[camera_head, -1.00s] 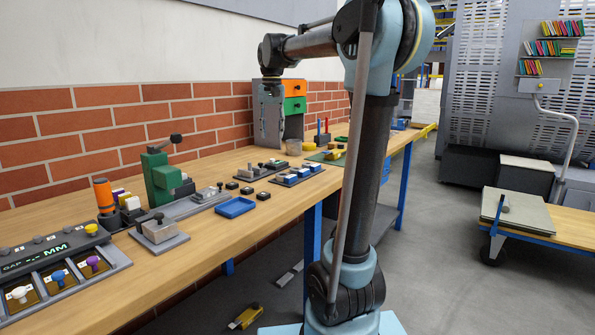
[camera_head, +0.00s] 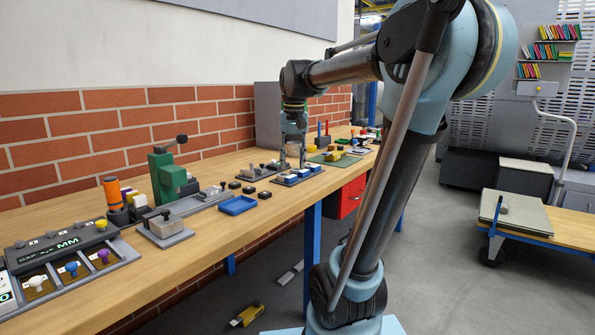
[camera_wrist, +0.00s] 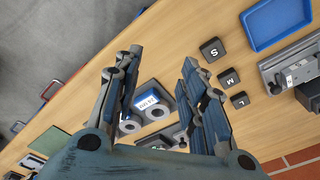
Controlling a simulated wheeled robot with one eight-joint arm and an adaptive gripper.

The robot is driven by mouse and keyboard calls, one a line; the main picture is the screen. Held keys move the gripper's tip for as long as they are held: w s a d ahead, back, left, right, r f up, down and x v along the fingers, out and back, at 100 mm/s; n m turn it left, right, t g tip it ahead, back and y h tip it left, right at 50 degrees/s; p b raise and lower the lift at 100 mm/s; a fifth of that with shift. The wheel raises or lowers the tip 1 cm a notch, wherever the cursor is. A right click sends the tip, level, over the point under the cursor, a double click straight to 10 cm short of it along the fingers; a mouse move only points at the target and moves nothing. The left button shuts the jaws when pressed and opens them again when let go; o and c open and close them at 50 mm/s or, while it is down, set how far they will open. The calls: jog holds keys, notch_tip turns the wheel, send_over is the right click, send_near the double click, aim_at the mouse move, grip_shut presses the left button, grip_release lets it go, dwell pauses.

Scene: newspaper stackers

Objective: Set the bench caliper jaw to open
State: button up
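A green upright frame (camera_head: 167,182) with a dark lever on top stands on the bench, and a long grey rail (camera_head: 205,201) with small grey blocks runs right from its foot. This looks like the bench caliper; whether its jaw is open or shut I cannot tell. Part of a grey rail with a white label (camera_wrist: 284,78) shows at the right of the wrist view.
Black S, M and L blocks (camera_wrist: 227,77) and a blue tray (camera_head: 238,205) lie between my gripper and the green frame. A panel marked MM (camera_head: 65,258) with coloured knobs is at the left. A grey block on a plate (camera_head: 165,229) stands in front. The bench's front strip is clear.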

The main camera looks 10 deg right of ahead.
jog(key=shift+s+d+f, duration=0.3)
jog(key=shift+s+f, duration=0.25)
jog(key=shift+s, duration=0.3)
jog(key=shift+s+d+f, duration=0.3)
jog(key=shift+s+f, duration=0.25)
jog(key=shift+s, duration=0.25)
